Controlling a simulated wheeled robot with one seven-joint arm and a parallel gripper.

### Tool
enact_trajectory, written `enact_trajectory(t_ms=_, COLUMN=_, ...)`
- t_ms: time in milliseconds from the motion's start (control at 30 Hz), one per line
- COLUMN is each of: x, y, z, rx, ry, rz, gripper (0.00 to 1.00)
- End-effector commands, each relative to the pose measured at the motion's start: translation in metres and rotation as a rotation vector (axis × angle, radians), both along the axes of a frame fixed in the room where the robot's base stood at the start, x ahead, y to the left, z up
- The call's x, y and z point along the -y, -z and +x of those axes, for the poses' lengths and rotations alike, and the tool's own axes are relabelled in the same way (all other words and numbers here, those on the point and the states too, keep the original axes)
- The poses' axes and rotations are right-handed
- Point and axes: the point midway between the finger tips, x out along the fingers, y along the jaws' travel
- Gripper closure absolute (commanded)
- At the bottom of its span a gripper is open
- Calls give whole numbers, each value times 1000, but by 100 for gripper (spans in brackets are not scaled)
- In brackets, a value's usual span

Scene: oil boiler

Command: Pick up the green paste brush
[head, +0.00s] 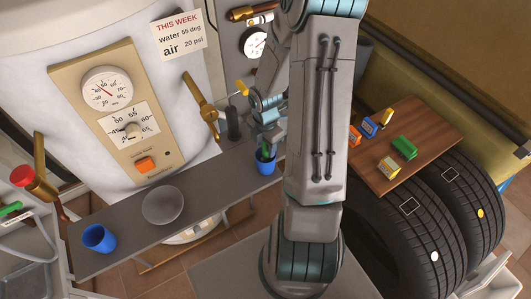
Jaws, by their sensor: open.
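A small green upright thing, likely the green paste brush (265,150), stands in a blue cup (265,165) at the right end of the grey shelf. Only its upper part shows; the rest is hidden in the cup. My gripper (268,138) is open, just above and beside the green top. It is small and partly hidden by my arm, so I cannot tell whether the fingers are around the brush or touching it.
The grey shelf (205,200) also holds a round grey dish (163,205) and another blue cup (99,238). A dark upright object (233,123) stands left of my gripper, near the boiler panel (118,105). Small boxes lie on a wooden board (440,140) over tyres.

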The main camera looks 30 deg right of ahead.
Motion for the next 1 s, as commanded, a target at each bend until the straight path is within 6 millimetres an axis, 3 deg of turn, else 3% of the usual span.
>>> enact_trajectory(t_ms=267, x=0, y=4, z=0, rx=0, ry=1, rz=-1, gripper=54)
enact_trajectory(t_ms=433, x=0, y=4, z=0, rx=0, ry=1, rz=-1, gripper=96)
enact_trajectory(t_ms=467, x=0, y=4, z=0, rx=0, ry=1, rz=-1, gripper=100)
enact_trajectory(t_ms=767, x=0, y=2, z=0, rx=1, ry=1, rz=-1, gripper=100)
enact_trajectory(t_ms=1000, x=2, y=-30, z=1, rx=6, ry=4, rz=-3, gripper=100)
